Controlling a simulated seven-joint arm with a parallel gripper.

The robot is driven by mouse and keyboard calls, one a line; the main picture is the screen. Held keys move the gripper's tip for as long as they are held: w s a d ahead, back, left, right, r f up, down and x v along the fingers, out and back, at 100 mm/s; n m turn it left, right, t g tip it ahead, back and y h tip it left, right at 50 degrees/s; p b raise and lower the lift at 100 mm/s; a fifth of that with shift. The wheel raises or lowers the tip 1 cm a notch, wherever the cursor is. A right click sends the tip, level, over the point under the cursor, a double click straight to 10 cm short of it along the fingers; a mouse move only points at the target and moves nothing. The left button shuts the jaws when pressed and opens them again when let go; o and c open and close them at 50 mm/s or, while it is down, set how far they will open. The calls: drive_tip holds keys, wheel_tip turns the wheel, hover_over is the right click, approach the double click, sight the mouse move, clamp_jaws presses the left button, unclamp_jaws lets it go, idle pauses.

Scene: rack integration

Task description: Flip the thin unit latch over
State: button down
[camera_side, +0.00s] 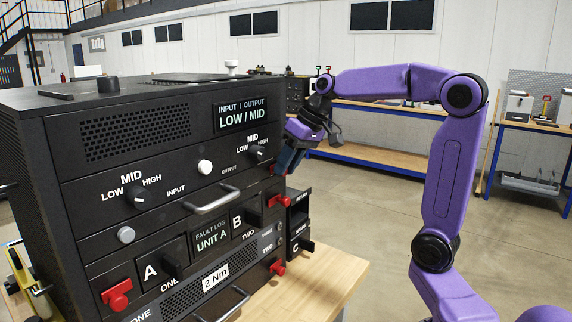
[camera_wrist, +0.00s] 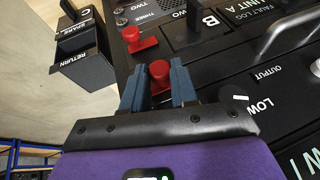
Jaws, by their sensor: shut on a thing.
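My gripper (camera_side: 287,168) is at the right end of the black rack's front. In the wrist view its two blue fingers (camera_wrist: 160,88) stand on either side of a red latch (camera_wrist: 160,72) and are shut on it. In the side view this latch is mostly hidden behind the gripper. A second red latch (camera_wrist: 131,37) lies just below it on the rack and also shows in the side view (camera_side: 275,200). Further red latches sit lower right (camera_side: 277,267) and lower left (camera_side: 117,295). I cannot read a label naming the thin unit.
The black rack (camera_side: 75,190) carries knobs and bar handles; one handle (camera_side: 210,200) protrudes left of my gripper. Small black bins marked RETURN and SPARE (camera_wrist: 85,60) stand beside the rack. The wooden table (camera_side: 335,275) is clear at the right.

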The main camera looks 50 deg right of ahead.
drive_tip(key=c, duration=0.9)
unclamp_jaws()
drive_tip(key=shift+d, duration=0.25)
drive_tip(key=v, duration=1.7)
drive_tip(key=shift+r, duration=0.3)
drive_tip(key=shift+a+f, duration=0.1)
drive_tip(key=shift+a, duration=0.05)
drive_tip(key=s+a+f+n+g, duration=0.2)
drive_tip(key=a+f+n, duration=0.1)
drive_tip(key=a+f, duration=0.45)
drive_tip(key=s+a+f+n+g, duration=0.2)
drive_tip(key=s+a+f+n, duration=0.1)
drive_tip(key=a+f, duration=0.45)
drive_tip(key=s+f+n+h, duration=0.1)
drive_tip(key=s+f+n, duration=0.1)
drive_tip(key=s+f, duration=0.3)
drive_tip(key=s+a+f+n, duration=0.1)
drive_tip(key=s+f+n, duration=0.1)
drive_tip(key=s+f, duration=0.3)
drive_tip(key=s+a+f+n+h, duration=0.1)
drive_tip(key=s+f+n, duration=0.2)
drive_tip(key=s+f, duration=0.2)
drive_tip(key=shift+a+f+h, duration=0.2)
drive_tip(key=shift+f+h, duration=0.1)
drive_tip(key=shift+f, duration=0.15)
